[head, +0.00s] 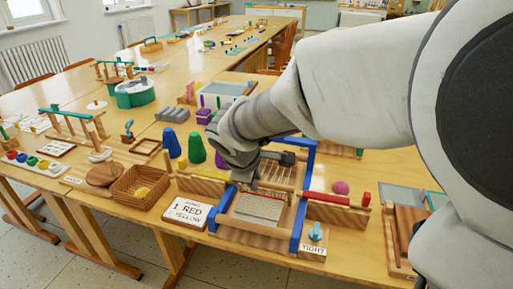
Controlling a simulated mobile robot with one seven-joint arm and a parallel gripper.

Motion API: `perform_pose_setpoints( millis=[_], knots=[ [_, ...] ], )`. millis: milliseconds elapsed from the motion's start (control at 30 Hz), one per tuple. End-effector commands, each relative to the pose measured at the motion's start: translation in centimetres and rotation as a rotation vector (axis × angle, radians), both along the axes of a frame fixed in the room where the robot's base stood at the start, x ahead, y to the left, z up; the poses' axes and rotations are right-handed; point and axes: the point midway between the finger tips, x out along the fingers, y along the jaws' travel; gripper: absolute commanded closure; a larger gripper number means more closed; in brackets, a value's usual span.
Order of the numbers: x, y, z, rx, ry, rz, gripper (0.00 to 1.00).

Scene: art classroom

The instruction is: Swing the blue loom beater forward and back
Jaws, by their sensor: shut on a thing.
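The blue loom beater (301,214) is a blue frame set across a small wooden table loom. Its right side bar runs up from the front corner, and part of its top bar is hidden behind my gripper. The loom (250,236) has pale woven cloth (258,207) and warp strings in its middle. My gripper (276,160) is over the loom at the beater's upper part and is shut on it. The exact contact is hidden by the hand.
A card reading "1 RED, YELLOW" (186,213) and a wicker basket (128,197) lie left of the loom. A blue knob marked "TIGHT" (316,232) and a pink dome (340,187) are at right.

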Motion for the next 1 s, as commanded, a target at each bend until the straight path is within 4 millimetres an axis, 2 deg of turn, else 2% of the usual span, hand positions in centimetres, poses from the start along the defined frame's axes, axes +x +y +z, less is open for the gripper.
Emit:
perform_pose_setpoints(
  millis=[100, 400, 967, 1000],
  knots=[
    [-1.0, 0.3, -1.0, 0.000, 0.003, 0.000, 1.00],
    [-2.6, 0.8, -2.1, -0.001, 0.009, 0.000, 1.00],
    [-3.1, 1.1, -2.6, -0.006, 0.017, 0.004, 1.00],
    [-3.2, 1.1, -2.6, -0.006, 0.017, 0.004, 0.69]
  ],
)
